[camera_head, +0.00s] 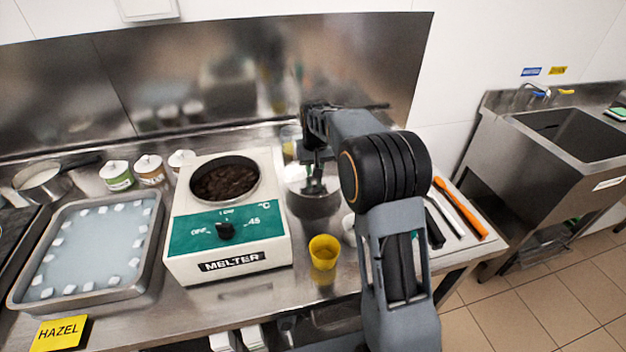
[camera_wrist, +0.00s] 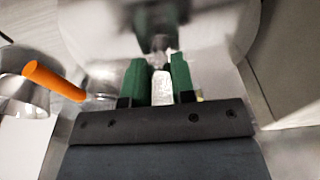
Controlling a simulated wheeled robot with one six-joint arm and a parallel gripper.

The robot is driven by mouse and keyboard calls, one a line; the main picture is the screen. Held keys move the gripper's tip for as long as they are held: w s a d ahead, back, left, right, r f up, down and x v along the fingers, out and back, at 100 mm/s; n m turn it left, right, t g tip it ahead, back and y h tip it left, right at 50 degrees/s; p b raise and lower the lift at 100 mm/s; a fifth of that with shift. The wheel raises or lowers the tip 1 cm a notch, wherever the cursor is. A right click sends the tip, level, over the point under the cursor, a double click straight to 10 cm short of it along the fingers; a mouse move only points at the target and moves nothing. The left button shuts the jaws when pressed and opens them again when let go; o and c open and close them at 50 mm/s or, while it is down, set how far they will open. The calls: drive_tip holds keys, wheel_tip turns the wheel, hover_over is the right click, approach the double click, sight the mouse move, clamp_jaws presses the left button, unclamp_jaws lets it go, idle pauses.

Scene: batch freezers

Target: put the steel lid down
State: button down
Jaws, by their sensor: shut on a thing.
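My gripper (camera_head: 313,186) points down over the bench just right of the melter. In the wrist view its two green fingers (camera_wrist: 158,68) are shut on the pale knob of the steel lid (camera_wrist: 218,38). The lid is a wide shiny disc that mirrors the fingers. In the head view the lid (camera_head: 314,207) is a grey round shape under the fingers, partly hidden by my arm. I cannot tell whether its underside touches the bench. The melter (camera_head: 185,212) has an open round well with dark brown pieces (camera_head: 225,181) in it.
A yellow cup (camera_head: 323,252) stands in front of the lid. A tray (camera_head: 158,222) of pale liquid, small jars (camera_head: 150,170) and a pot (camera_head: 42,185) are on the left. An orange-handled tool (camera_head: 470,220) lies on the right. A sink (camera_head: 565,180) stands beyond.

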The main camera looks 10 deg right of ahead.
sight(314, 180)
drive_tip(key=shift+f, duration=2.5)
drive_tip(key=shift+f, duration=0.2)
drive_tip(key=c, duration=1)
unclamp_jaws()
drive_tip(key=shift+o, duration=0.2)
drive_tip(key=shift+r, duration=0.1)
